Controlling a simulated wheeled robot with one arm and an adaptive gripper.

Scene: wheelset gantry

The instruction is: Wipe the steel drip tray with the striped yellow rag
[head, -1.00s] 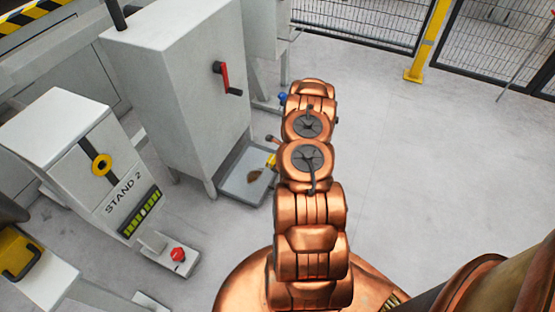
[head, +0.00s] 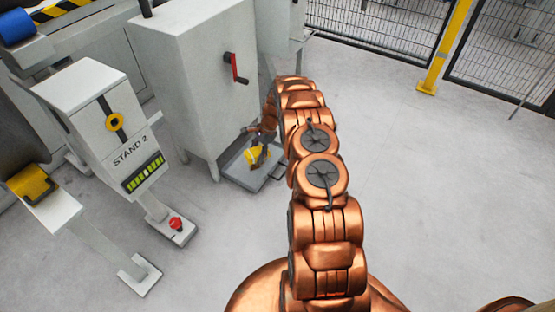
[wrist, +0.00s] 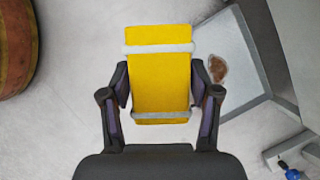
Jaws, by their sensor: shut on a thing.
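The striped yellow rag (wrist: 160,80) is a flat yellow pad with two pale bands, held between the two fingers of my gripper (wrist: 160,88). In the head view the rag (head: 256,156) appears over the steel drip tray (head: 236,172), partly covered by my gripper and arm. The grey, low-rimmed tray also shows at the right of the wrist view (wrist: 240,100), with a brown stain (wrist: 218,69) on it beside my right finger. In the head view I cannot make out the stain. Whether the rag touches the tray I cannot tell.
A white cabinet (head: 195,85) with a red-handled crank (head: 236,69) stands right behind the tray. The STAND 2 pedestal (head: 95,115) and a red button (head: 175,223) are to the left. Mesh fencing and a yellow post (head: 446,45) are at the back. Floor at right is clear.

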